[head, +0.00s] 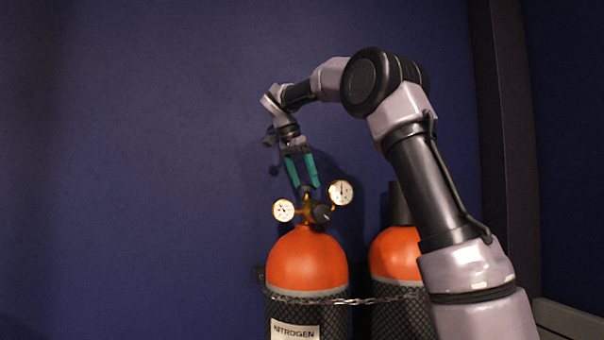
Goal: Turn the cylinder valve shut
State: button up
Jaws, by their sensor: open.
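An orange-topped cylinder (307,262) with a mesh sleeve and a NITROGEN label (295,331) stands upright, low and right of centre. On its neck is a brass regulator (309,213) with a dark knob (321,213). One round gauge (284,210) is on its left and another (341,192) on its upper right. My gripper (304,187) has teal fingers pointing down, open, just above the brass fitting. The valve's handwheel is not clear; the fingertips are at or right by the top of the fitting, and I cannot tell if they touch.
A second orange-topped cylinder (395,254) with a dark cap (398,203) stands right of the first, partly behind my arm. A chain (350,301) runs across both. A blue wall is behind. A dark post (503,120) is at the right. The left side is clear.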

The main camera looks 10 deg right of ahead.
jog(key=v, duration=1)
jog(key=shift+r, duration=0.3)
jog(key=shift+a, duration=0.1)
